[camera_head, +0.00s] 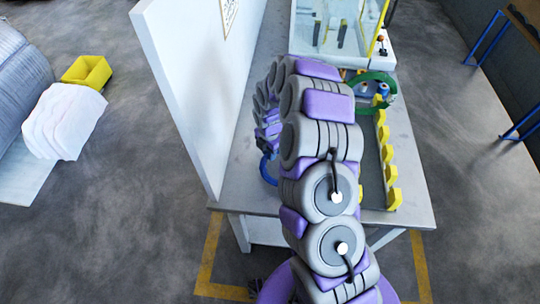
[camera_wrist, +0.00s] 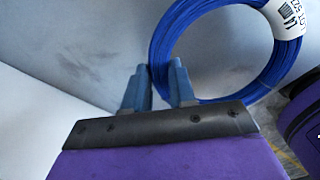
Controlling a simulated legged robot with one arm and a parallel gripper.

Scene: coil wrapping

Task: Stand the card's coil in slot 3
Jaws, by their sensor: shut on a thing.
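A blue coil (camera_wrist: 161,45) with a white printed tag (camera_wrist: 287,16) fills the upper right of the wrist view. My gripper (camera_wrist: 158,72) is shut on the coil's lower left rim, with a finger on either side of it. In the head view, part of the blue coil (camera_head: 267,170) shows left of my arm, near the white panel's foot. The row of yellow slot dividers (camera_head: 392,173) runs along the right of the table, partly hidden by my arm. A card (camera_head: 229,12) hangs on the white panel; its print is too small to read.
A green coil (camera_head: 366,77) is at the far end of the divider row. A clear-walled machine (camera_head: 335,35) stands at the table's back. The tall white panel (camera_head: 190,80) bounds the table's left side. A yellow bin (camera_head: 87,72) lies on the floor at left.

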